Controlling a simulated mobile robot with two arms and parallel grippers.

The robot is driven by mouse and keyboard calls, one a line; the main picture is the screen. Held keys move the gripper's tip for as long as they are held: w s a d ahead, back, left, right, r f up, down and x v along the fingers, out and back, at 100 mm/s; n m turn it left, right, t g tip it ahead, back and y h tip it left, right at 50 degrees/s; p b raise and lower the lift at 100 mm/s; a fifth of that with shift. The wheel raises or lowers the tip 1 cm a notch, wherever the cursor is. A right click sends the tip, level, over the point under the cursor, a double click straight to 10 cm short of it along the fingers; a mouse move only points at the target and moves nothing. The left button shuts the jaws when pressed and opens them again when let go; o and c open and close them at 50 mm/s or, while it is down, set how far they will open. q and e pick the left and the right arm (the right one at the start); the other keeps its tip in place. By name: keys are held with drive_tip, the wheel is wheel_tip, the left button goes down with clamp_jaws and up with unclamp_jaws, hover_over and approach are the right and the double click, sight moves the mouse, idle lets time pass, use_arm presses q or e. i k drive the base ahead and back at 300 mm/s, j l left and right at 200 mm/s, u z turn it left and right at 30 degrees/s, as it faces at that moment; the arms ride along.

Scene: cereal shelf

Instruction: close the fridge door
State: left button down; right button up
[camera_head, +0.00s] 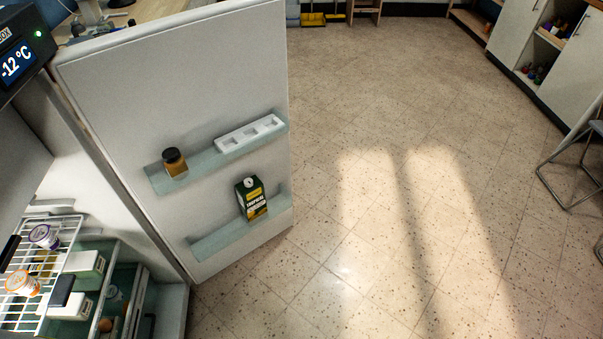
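The fridge door (200,90) stands wide open in the camera_head view, hinged on its left side, with its white inner face toward me. Its upper shelf (205,163) holds a small brown jar (174,162) and a white egg tray (249,134). Its lower shelf (236,234) holds a green and yellow juice carton (251,198). The fridge body (172,307) is at the lower left, with its open interior showing. Neither of my grippers is in view.
A wire rack (52,262) inside the fridge carries small tubs and boxes. The tiled floor (400,200) right of the door is clear. A metal-legged chair (570,180) stands at the right edge, and white cabinets (515,40) at the upper right.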

sight(210, 83)
drive_tip(key=i+l+z, duration=0.25)
drive_tip(key=i+z, duration=0.15)
drive_tip(key=i+l+z, duration=0.1)
drive_tip(key=i+z, duration=0.35)
drive_tip(key=i+j+z, duration=0.1)
drive_tip(key=i+z, duration=0.3)
drive_tip(key=i+j+u, duration=0.15)
drive_tip(key=i+u, duration=0.65)
drive_tip(key=i, duration=0.2)
drive_tip(key=i+l+u, duration=0.25)
drive_tip(key=i+u, duration=0.15)
drive_tip(key=i+l+u, duration=0.4)
drive_tip(key=i, duration=0.15)
drive_tip(key=i+j+u, duration=0.25)
drive_tip(key=u, duration=0.2)
drive_tip(key=i+u, duration=0.9)
drive_tip(key=i+l+u, duration=0.1)
drive_tip(key=i+u, duration=0.35)
drive_tip(key=k, duration=0.1)
